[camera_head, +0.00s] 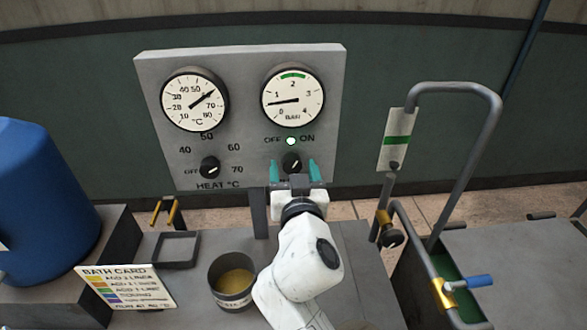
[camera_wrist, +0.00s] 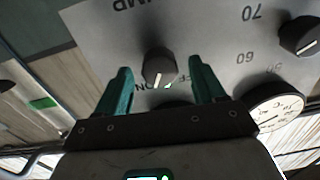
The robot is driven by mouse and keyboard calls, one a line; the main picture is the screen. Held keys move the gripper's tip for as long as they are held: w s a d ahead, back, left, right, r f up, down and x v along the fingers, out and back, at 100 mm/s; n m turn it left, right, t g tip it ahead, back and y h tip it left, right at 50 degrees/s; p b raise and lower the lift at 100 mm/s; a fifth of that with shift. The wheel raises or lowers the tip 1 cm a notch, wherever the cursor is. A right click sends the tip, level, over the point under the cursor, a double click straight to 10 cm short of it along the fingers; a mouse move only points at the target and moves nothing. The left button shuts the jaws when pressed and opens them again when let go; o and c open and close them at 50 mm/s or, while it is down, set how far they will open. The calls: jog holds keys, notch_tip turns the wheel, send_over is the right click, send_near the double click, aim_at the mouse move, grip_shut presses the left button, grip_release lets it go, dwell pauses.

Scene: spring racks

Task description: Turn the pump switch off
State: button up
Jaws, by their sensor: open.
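The pump switch (camera_head: 291,160) is a black rotary knob on the grey panel (camera_head: 240,150), below the OFF and ON labels. Its white pointer mark leans up and right, towards ON. A small light (camera_head: 291,141) above it glows pale green. My gripper (camera_head: 294,166) is open in front of the knob, with one teal finger on each side. In the wrist view, the panel is upside down and the knob (camera_wrist: 158,66) shows between the spread fingers. I see a gap on both sides of the knob. The gripper's body hides the lower panel below the knob.
The heat knob (camera_head: 209,167) sits left on the same panel, with a temperature gauge (camera_head: 194,100) and a pressure gauge (camera_head: 293,95) above. A cup of yellow liquid (camera_head: 232,283) stands beside my arm. A bent metal pipe frame (camera_head: 480,130) rises at right.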

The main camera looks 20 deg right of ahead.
jog(key=c, duration=1.1)
jog(key=shift+o, duration=0.2)
jog(key=shift+n, duration=0.5)
jog(key=n, duration=0.4)
jog(key=shift+n+p, duration=0.35)
jog(key=shift+n, duration=0.05)
jog(key=n+p, duration=0.1)
jog(key=n, duration=0.4)
jog(key=shift+a+n+p, duration=0.15)
jog(key=shift+n+p, duration=0.15)
jog(key=shift+n, duration=0.4)
jog(key=o, duration=1.1)
jog(key=shift+c, duration=0.2)
